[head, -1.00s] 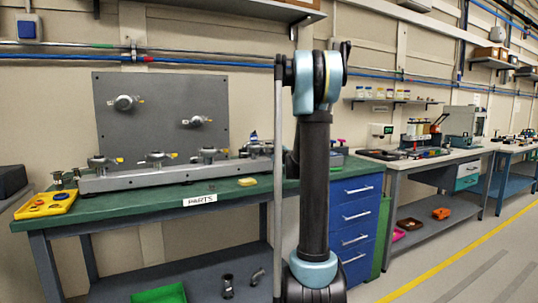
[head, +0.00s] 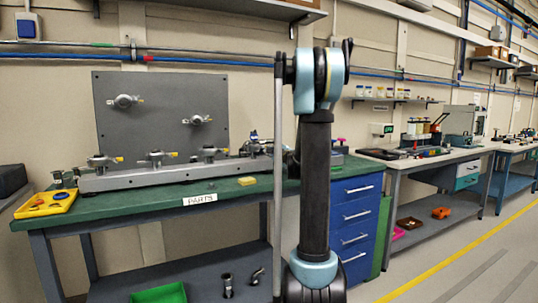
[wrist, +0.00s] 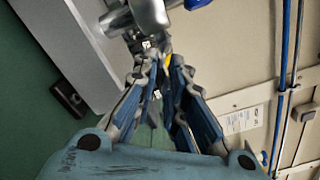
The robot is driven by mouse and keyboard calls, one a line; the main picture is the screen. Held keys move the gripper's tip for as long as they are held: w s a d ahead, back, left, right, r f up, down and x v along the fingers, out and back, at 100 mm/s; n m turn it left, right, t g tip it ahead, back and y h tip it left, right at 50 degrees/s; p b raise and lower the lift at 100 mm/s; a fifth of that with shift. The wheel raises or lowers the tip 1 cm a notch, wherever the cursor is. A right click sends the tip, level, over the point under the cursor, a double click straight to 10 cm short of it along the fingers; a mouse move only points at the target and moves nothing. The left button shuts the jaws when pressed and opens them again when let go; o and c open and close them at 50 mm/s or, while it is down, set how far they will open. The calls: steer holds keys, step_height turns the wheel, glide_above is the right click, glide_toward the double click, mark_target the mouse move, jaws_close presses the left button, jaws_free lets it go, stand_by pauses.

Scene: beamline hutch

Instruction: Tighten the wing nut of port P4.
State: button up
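A grey rail (head: 135,180) on the green bench carries several metal ports with yellow-tipped parts, such as the left one (head: 103,161), the middle one (head: 155,158) and another (head: 209,154). Port labels are too small to read, so I cannot tell which is P4. My gripper is hidden behind my arm in the head view. In the wrist view my gripper (wrist: 159,62) has its fingers apart, with a gap between the tips. A metal port body (wrist: 150,14) is just beyond the tips. A small yellow part (wrist: 167,62) shows by the right fingertip; contact is unclear.
A grey upright panel (head: 165,95) with two more ports stands behind the rail. A yellow tray (head: 45,203) is at the bench's left end. A yellow block (head: 247,181) lies on the bench. A dark block (wrist: 68,98) lies near the rail in the wrist view.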

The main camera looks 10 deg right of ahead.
steer(key=v, duration=1)
steer(key=shift+s, duration=0.3)
